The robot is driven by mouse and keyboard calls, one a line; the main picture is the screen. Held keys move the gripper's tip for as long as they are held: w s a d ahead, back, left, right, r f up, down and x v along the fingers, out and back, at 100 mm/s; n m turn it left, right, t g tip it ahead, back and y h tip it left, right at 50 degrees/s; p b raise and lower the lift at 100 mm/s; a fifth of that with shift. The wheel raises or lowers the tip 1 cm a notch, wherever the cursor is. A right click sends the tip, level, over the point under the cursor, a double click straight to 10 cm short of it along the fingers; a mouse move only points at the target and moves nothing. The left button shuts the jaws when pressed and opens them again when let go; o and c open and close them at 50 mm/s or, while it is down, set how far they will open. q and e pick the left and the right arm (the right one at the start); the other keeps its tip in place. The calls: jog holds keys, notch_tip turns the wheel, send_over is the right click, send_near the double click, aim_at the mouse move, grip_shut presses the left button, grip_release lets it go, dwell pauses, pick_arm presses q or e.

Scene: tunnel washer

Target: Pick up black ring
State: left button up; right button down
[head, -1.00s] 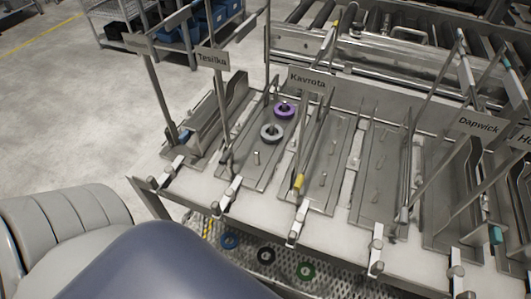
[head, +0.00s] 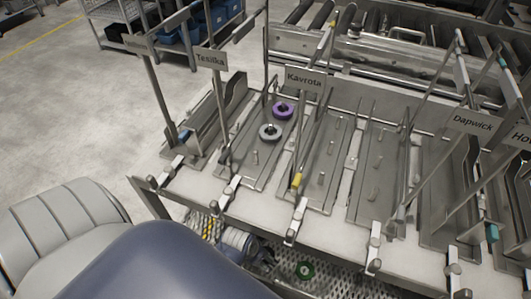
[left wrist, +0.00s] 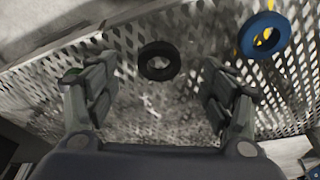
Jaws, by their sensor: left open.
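The black ring (left wrist: 160,61) lies flat on a perforated metal shelf (left wrist: 290,85) in the left wrist view. My left gripper (left wrist: 160,100) is open, its two fingers spread to either side below the ring in the picture, with nothing between them. In the head view my left gripper (head: 262,258) is low at the shelf under the worktop, and it hides the black ring there. My right gripper is not in view.
A blue ring (left wrist: 264,35) lies close to the black one. A green ring (head: 305,270) lies right of my left gripper. The worktop edge (head: 335,228) overhangs the shelf. Purple (head: 283,110) and grey (head: 270,132) rings sit above on the rack.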

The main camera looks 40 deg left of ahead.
pick_arm(q)
jog(key=x, duration=0.2)
jog(key=w+b+x, duration=0.1)
jog(key=x, duration=0.2)
jog(key=shift+d, duration=0.1)
jog(key=shift+s, duration=0.1)
jog(key=c, duration=1.1)
